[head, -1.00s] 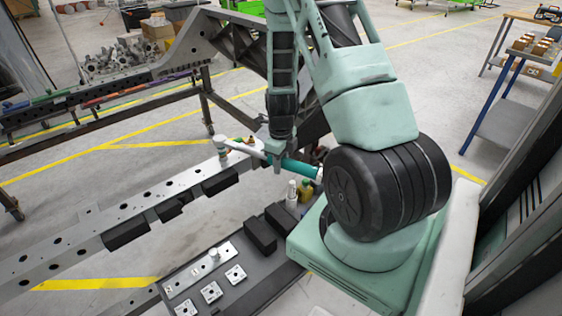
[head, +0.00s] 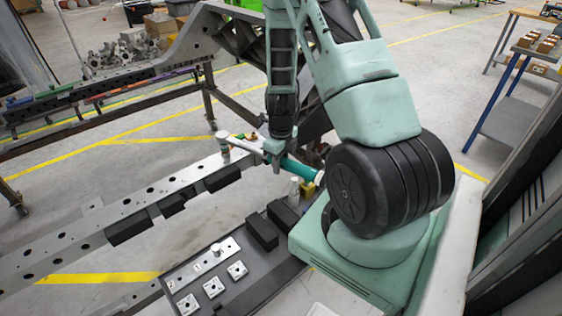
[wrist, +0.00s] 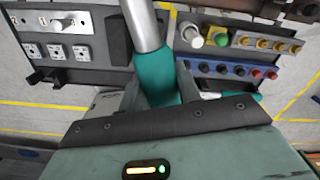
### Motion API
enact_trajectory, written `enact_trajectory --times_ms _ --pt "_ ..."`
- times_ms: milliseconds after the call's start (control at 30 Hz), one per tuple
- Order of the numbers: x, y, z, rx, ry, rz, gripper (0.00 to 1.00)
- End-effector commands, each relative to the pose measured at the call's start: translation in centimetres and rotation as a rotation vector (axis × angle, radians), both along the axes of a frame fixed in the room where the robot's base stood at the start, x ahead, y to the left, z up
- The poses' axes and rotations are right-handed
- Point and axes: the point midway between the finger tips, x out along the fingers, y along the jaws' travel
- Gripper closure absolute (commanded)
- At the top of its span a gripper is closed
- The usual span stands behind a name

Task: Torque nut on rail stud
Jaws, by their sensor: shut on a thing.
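My gripper (head: 275,152) is shut on the teal handle (head: 299,168) of a torque wrench. The same handle shows between the fingers in the wrist view (wrist: 156,75). The wrench's silver shaft (head: 248,145) runs left from the fingers to a pale round head (head: 222,137) at the far end of the chassis rail (head: 150,193). The head appears to sit over the rail stud; the stud and the nut are hidden, so I cannot tell how they fit. In the wrist view the shaft (wrist: 140,24) runs out of the top edge, so its head is out of sight there.
A dark tray (head: 235,277) with square white plates (head: 213,287) lies in front of the rail. In the wrist view, a rack beside the wrench holds several coloured tools (wrist: 239,70). Another rail on a stand (head: 110,97) stands behind. A blue-legged table (head: 510,105) is at the right.

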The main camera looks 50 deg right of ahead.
Motion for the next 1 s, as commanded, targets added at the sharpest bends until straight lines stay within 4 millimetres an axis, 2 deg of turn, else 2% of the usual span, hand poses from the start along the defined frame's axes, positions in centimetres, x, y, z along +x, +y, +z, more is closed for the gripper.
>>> enact_trajectory --times_ms 533,1000 --pt "0.0 1.5 0.0 0.0 -0.001 -0.06 1.0" --pt "0.0 1.6 0.0 -0.001 -0.002 -0.068 1.0"
